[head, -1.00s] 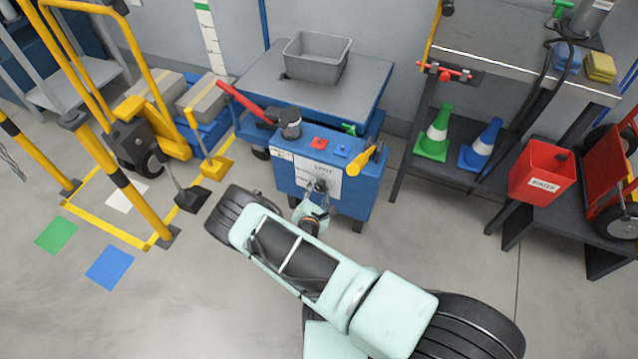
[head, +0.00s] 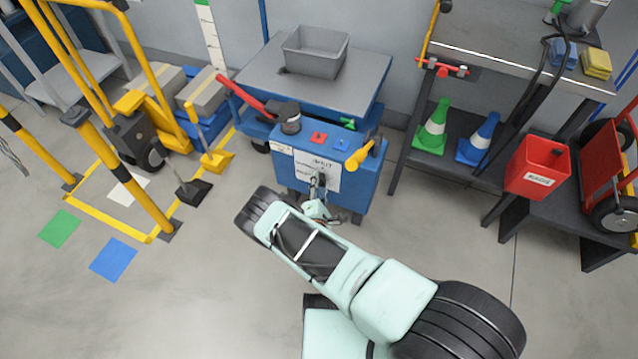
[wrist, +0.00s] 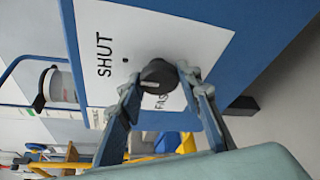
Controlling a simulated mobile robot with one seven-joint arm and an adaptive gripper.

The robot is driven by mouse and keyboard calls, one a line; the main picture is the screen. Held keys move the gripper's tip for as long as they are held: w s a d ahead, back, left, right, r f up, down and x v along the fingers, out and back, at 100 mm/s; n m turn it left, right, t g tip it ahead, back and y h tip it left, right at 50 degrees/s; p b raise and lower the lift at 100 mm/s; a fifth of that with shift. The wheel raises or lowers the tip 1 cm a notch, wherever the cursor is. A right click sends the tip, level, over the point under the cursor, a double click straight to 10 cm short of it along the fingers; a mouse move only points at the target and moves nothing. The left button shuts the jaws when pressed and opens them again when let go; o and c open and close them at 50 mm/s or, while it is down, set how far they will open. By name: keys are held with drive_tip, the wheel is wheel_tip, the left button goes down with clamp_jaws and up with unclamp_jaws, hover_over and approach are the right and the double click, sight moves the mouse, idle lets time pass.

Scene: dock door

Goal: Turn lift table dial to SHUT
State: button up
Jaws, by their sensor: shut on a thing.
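The lift table (head: 345,84) has a blue cabinet (head: 347,191) with a white label plate (head: 309,165) on its front. In the wrist view the plate (wrist: 120,30) reads SHUT, with a second word partly hidden by my gripper. The round black dial (wrist: 159,74) sits on this plate, with a small black dot between it and the word SHUT. My gripper (wrist: 160,88) is shut on the dial, one finger at each side. In the head view my gripper (head: 319,188) is at the cabinet front, and the dial is too small to make out clearly.
A grey bin (head: 315,52) stands on the table top. Yellow posts (head: 123,178) stand at left. A dark shelf with green (head: 433,130) and blue cones is at right. Open floor lies in front.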

drive_tip(key=o, duration=1.2)
drive_tip(key=shift+c, duration=0.2)
drive_tip(key=r, duration=0.8)
drive_tip(key=shift+w+a+r, duration=0.1)
drive_tip(key=shift+a, duration=0.2)
drive_tip(key=shift+d+r, duration=0.1)
drive_tip(key=shift+r, duration=0.6)
drive_tip(key=shift+d+r, duration=0.1)
drive_tip(key=shift+r, duration=0.15)
